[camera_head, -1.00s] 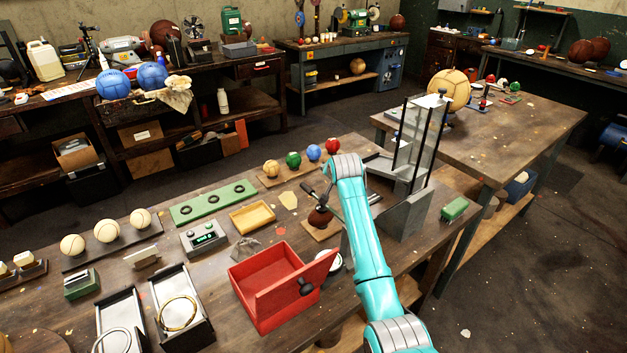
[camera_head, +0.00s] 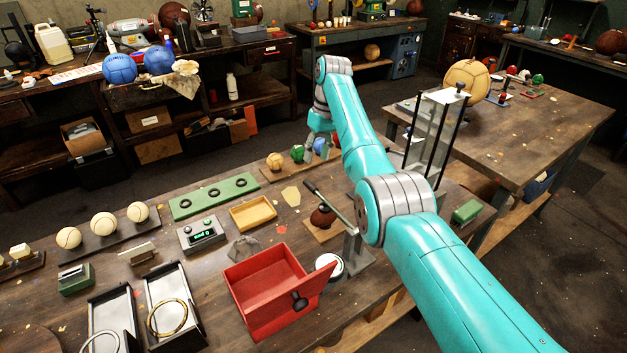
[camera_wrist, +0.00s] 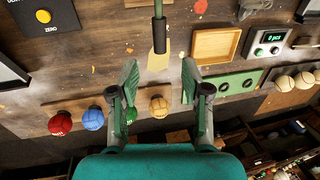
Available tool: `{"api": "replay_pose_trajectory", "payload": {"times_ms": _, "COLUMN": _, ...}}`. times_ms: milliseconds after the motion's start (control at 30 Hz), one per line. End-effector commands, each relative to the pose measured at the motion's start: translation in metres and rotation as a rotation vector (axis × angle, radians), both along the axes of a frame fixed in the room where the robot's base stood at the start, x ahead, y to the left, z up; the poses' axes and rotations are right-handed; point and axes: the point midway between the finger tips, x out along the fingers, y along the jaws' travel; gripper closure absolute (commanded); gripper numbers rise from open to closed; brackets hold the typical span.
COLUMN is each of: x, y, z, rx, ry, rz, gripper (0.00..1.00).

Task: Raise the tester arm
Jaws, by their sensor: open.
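The tester arm (camera_head: 330,205) is a lever with a dark grip, slanting up to the left from a grey post (camera_head: 354,252) in the head view. A small brown ball (camera_head: 322,217) sits under it on a wooden base. In the wrist view the tester arm (camera_wrist: 158,28) points down from the top edge, its grip end lined up between my fingers but beyond their tips. My gripper (camera_wrist: 159,72) is open and empty. In the head view my gripper (camera_head: 318,130) hangs behind the tester, above the row of small balls, partly hidden by my arm.
A row of small balls includes a yellow one (camera_head: 275,161) and a green one (camera_head: 297,153). An open red box (camera_head: 268,290) and a white dial (camera_head: 329,266) stand near the tester. A tall clear-sided stand (camera_head: 433,130) is on the right, partly behind my arm.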

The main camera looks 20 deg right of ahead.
Motion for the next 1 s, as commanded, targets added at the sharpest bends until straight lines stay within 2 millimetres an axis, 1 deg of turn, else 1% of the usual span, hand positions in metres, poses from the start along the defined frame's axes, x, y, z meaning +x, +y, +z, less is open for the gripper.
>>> {"api": "replay_pose_trajectory", "payload": {"times_ms": 33, "x": -0.001, "y": 0.002, "z": -0.008, "rx": -0.001, "ry": 0.002, "rz": -0.001, "gripper": 0.53}}
{"api": "replay_pose_trajectory", "payload": {"times_ms": 300, "x": -0.004, "y": 0.010, "z": -0.055, "rx": -0.001, "ry": 0.000, "rz": -0.002, "gripper": 0.53}}
{"api": "replay_pose_trajectory", "payload": {"times_ms": 400, "x": -0.005, "y": 0.013, "z": -0.071, "rx": -0.001, "ry": 0.001, "rz": -0.002, "gripper": 0.53}}
{"api": "replay_pose_trajectory", "payload": {"times_ms": 500, "x": -0.005, "y": 0.015, "z": -0.082, "rx": -0.001, "ry": 0.000, "rz": -0.003, "gripper": 0.53}}
{"api": "replay_pose_trajectory", "payload": {"times_ms": 700, "x": -0.005, "y": 0.018, "z": -0.094, "rx": -0.001, "ry": -0.002, "rz": -0.003, "gripper": 0.53}}
{"api": "replay_pose_trajectory", "payload": {"times_ms": 967, "x": -0.005, "y": 0.018, "z": -0.095, "rx": -0.001, "ry": -0.002, "rz": -0.003, "gripper": 0.53}}
{"api": "replay_pose_trajectory", "payload": {"times_ms": 1000, "x": -0.005, "y": 0.018, "z": -0.095, "rx": -0.001, "ry": -0.002, "rz": -0.003, "gripper": 0.55}}
